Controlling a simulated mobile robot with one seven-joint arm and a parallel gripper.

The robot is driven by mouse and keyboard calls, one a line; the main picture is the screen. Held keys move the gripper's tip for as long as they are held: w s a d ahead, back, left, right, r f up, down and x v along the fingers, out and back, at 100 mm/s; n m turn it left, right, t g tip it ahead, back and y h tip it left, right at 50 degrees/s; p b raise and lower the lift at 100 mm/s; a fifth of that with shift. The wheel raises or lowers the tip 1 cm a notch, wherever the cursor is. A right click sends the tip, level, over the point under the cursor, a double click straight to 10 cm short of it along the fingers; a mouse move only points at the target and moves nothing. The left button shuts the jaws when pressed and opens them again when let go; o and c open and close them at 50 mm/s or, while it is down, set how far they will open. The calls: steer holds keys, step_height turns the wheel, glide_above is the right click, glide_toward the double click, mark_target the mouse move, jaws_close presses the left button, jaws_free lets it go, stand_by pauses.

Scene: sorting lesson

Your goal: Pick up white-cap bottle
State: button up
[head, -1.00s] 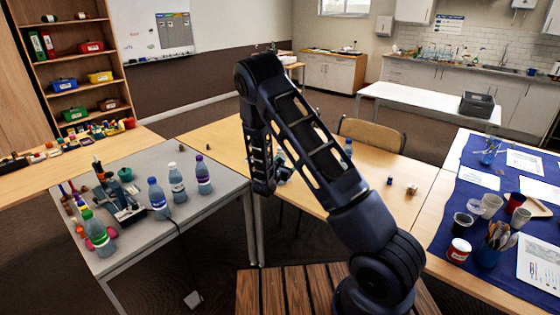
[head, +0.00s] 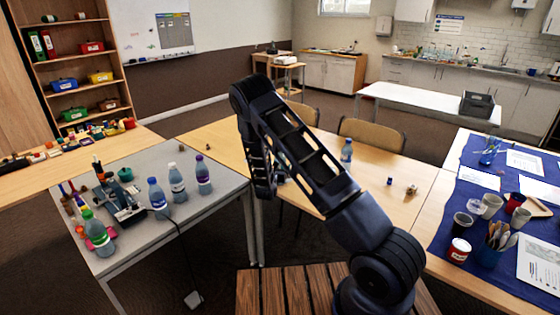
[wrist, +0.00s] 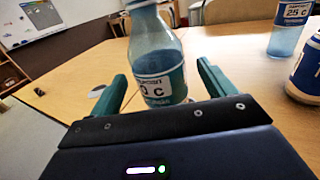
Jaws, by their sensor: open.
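In the wrist view a clear bottle (wrist: 158,62) with teal-blue liquid and a label ending in "0 C" stands upright on a light wood table (wrist: 75,72). Its cap is cut off by the top edge, so its colour cannot be told. My gripper (wrist: 164,88) is open, with one teal finger on each side of the bottle; I see no clear contact. In the head view my gripper is hidden behind my arm. A bottle with a whitish cap (head: 177,184) stands on the grey table at left, between a blue-capped bottle (head: 158,199) and a purple-capped bottle (head: 203,177).
A "25 C" bottle (wrist: 291,28) and a blue-and-white container (wrist: 307,70) stand to the right of the gripper. A bottle (head: 347,151) and small items (head: 411,190) are on the wood table. A green-capped bottle (head: 98,234) and microscope (head: 119,200) occupy the grey table.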

steer(key=x, duration=0.5)
steer(key=shift+s, duration=0.1)
steer(key=c, duration=1.1)
